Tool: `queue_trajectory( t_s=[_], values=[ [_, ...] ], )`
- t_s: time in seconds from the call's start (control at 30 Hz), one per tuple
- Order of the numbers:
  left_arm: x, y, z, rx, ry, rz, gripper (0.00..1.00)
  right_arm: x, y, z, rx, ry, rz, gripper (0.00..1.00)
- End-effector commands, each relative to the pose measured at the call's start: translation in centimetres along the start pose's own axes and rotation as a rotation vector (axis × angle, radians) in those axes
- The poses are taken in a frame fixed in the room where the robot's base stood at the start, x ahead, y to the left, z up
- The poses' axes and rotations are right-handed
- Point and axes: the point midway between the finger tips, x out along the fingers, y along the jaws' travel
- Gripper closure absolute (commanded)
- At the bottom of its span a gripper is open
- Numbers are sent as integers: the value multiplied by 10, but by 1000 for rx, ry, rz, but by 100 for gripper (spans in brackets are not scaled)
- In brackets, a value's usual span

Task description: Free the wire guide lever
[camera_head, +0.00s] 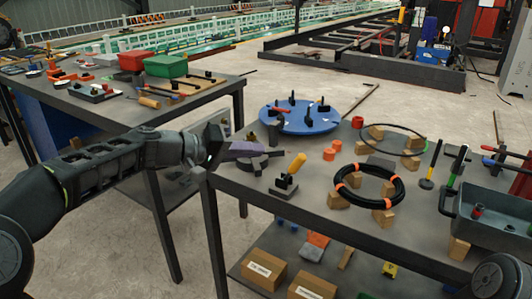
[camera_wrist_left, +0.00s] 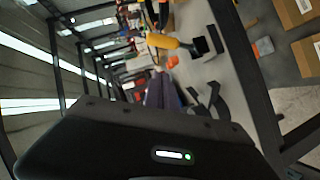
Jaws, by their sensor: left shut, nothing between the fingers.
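A lever with a yellow handle (camera_head: 297,163) leans up from a small black base near the left end of the right table. It also shows in the wrist view as the yellow handle (camera_wrist_left: 163,41). I cannot tell whether this is the wire guide lever or whether anything jams it. My left gripper (camera_head: 262,150) is shut and empty, left of the yellow handle and apart from it. Its purple-grey fingers (camera_wrist_left: 162,88) show in the wrist view. A dark, low fixture (camera_head: 258,164) lies below the fingers, partly hidden. My right gripper is not in view.
A blue round plate (camera_head: 305,119) with black posts stands behind the lever. A black coil with orange ties (camera_head: 367,185) rests on wooden blocks to its right. A grey bin (camera_head: 490,228) is at far right. The left table (camera_head: 115,113) carries red and green boxes.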

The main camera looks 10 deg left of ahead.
Motion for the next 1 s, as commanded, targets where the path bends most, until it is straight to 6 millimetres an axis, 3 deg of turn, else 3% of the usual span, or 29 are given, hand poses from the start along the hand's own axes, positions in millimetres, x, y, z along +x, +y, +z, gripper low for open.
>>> queue_trajectory(
  t_s=[0.2, 0.4, 1.0],
  values=[
    [-44, 0, 0, 1, 2, 0, 100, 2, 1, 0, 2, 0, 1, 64],
    [-63, 0, 0, 2, 0, 2, 100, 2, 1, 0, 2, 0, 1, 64],
    [-65, -3, -4, -25, 18, -9, 100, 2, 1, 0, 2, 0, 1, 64]
  ],
)
